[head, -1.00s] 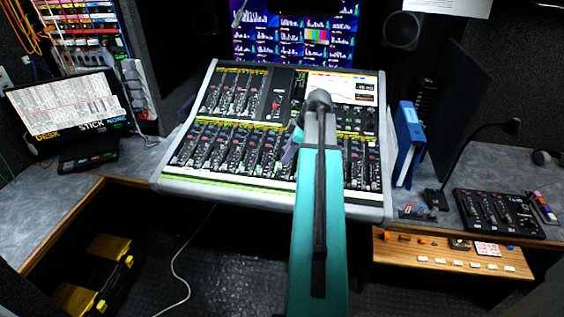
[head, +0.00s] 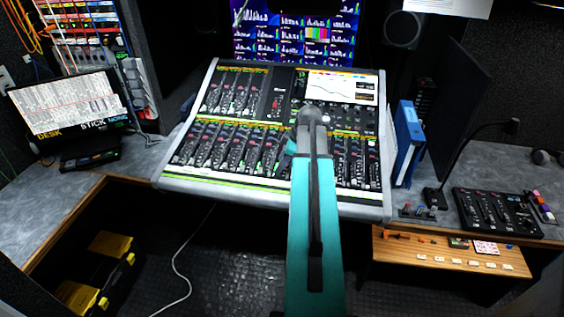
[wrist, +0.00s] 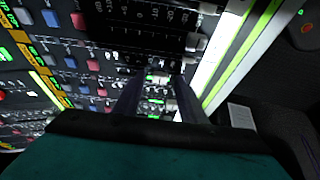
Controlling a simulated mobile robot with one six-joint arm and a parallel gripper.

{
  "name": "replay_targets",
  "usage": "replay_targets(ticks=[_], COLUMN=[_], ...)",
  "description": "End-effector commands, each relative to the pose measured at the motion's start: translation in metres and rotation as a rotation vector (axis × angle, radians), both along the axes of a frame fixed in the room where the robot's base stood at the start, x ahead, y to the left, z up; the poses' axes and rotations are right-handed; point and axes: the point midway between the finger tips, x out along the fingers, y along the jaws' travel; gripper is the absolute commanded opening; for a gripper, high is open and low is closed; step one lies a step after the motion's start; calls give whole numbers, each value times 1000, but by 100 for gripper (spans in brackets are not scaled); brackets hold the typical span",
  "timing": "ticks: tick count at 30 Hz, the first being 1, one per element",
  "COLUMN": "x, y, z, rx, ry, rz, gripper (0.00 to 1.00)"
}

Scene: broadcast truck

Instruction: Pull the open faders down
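The mixing desk (head: 176,181) stands in the middle of the head view, with several rows of faders (head: 222,148) on its sloping face. My arm covers the right-centre channels there and hides my gripper's fingertips. In the wrist view my gripper (wrist: 156,84) has its two dark fingers apart, low over the desk near its pale front edge. A light fader cap (wrist: 158,78) shows between the fingertips; I cannot tell whether they touch it. Other light caps (wrist: 196,42) sit to the upper right, close to the front edge. Which faders count as open is too small to tell.
A blue binder (head: 408,140) stands right of the desk. A small black controller (head: 497,211) lies on the right counter, above a wooden shelf (head: 450,254).

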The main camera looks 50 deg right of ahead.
Motion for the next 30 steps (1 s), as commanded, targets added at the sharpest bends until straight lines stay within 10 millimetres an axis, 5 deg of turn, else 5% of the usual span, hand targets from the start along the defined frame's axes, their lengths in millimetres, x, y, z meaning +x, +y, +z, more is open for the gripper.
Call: replay_targets(ticks=[3,9,20,30], x=[0,0,-4,-19], y=[0,0,4,28], z=[0,0,-1,-5], rx=[0,0,0,1], ry=[0,0,0,0], rz=[0,-1,-1,-2], gripper=[34,0,0,0])
